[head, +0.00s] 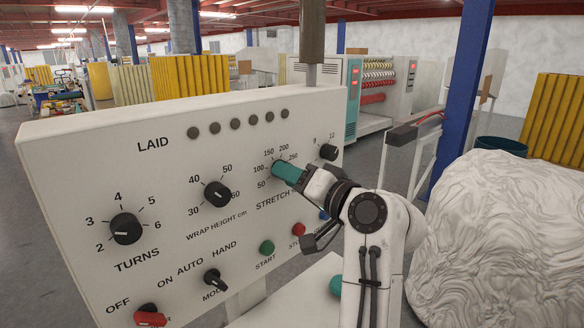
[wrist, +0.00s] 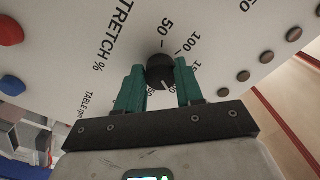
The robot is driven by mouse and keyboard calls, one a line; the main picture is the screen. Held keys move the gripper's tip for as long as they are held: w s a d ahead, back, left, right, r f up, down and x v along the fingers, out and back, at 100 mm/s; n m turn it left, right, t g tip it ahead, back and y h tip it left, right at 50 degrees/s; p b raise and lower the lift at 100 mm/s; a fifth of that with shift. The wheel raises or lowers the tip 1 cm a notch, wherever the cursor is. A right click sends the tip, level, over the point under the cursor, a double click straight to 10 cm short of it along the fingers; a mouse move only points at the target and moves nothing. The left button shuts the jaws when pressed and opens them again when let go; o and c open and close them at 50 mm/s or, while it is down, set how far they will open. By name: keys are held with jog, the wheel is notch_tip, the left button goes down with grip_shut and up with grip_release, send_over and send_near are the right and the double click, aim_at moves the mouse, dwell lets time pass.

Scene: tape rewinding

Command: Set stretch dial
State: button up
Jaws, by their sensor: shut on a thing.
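The stretch dial (wrist: 160,66) is a black round knob on the white control panel, with printed marks around it and a short white pointer line. The pointer's exact reading cannot be told. My gripper (wrist: 160,80) has its teal fingers on either side of the knob, shut on it. In the head view my gripper (head: 281,170) reaches the panel at the STRETCH scale and hides the dial; the marks 50 to 250 show around the fingers.
The panel (head: 90,180) also carries the turns dial (head: 126,229), wrap height dial (head: 217,194), another black dial (head: 329,152) close above my gripper, a mode switch (head: 215,281), a green start button (head: 267,247) and a red button (head: 299,229). A white wrapped load (head: 490,230) stands at right.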

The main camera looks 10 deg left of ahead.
jog(key=shift+r+m+p, duration=0.2)
jog(key=shift+m+p, duration=3.3)
jog(key=shift+m, duration=0.8)
jog(key=shift+d, duration=0.1)
jog(key=shift+f, duration=0.1)
jog(key=o, duration=1)
jog(key=shift+o, duration=0.2)
jog(key=b+v, duration=0.2)
jog(key=v, duration=0.8)
jog(key=shift+s+d, duration=0.25)
jog(key=shift+s, duration=0.05)
